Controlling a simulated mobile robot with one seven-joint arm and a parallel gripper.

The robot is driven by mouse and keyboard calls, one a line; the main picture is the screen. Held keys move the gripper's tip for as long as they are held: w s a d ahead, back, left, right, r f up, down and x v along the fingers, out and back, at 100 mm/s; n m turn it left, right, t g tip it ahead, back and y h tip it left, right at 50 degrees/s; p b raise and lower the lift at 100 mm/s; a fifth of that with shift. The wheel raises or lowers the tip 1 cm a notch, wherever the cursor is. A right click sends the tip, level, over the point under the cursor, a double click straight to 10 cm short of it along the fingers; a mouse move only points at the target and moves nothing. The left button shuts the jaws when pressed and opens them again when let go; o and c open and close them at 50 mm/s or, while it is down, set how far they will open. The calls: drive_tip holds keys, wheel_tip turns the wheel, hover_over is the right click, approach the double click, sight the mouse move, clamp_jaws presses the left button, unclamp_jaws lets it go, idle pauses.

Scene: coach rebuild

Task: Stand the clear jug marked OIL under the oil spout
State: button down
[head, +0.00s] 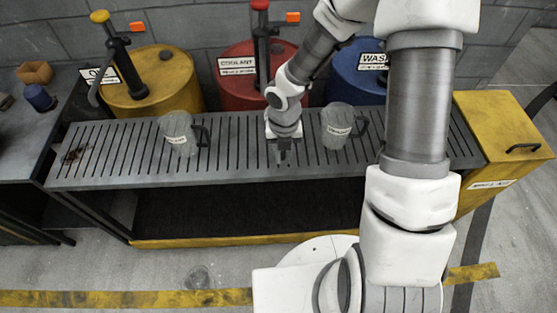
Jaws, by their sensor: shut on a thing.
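Two clear grey jugs stand upright on the slatted bench: a left jug (176,132) and a right jug (335,127), each with a dark handle on its right side. Their white labels are too small to read surely, so I cannot tell which, if either, says OIL. The oil spout (93,95) curves down from a yellow-topped pump at the back left, beside a sign reading OIL. My gripper (282,156) points down over the bench between the jugs, apart from both. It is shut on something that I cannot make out.
A yellow drum (165,90), a red drum (236,92) and a blue drum (352,75) stand behind the slatted bench (110,150). The bench under the oil spout looks clear, with a dark stain at its left end. A yellow cabinet (505,125) borders the right end.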

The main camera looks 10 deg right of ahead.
drive_tip(key=shift+w+a, duration=0.45)
drive_tip(key=shift+a, duration=0.1)
drive_tip(key=shift+f+b, duration=0.75)
drive_tip(key=shift+f, duration=1)
drive_tip(key=shift+f, duration=0.2)
drive_tip(key=c, duration=0.9)
unclamp_jaws()
drive_tip(key=shift+o, duration=0.2)
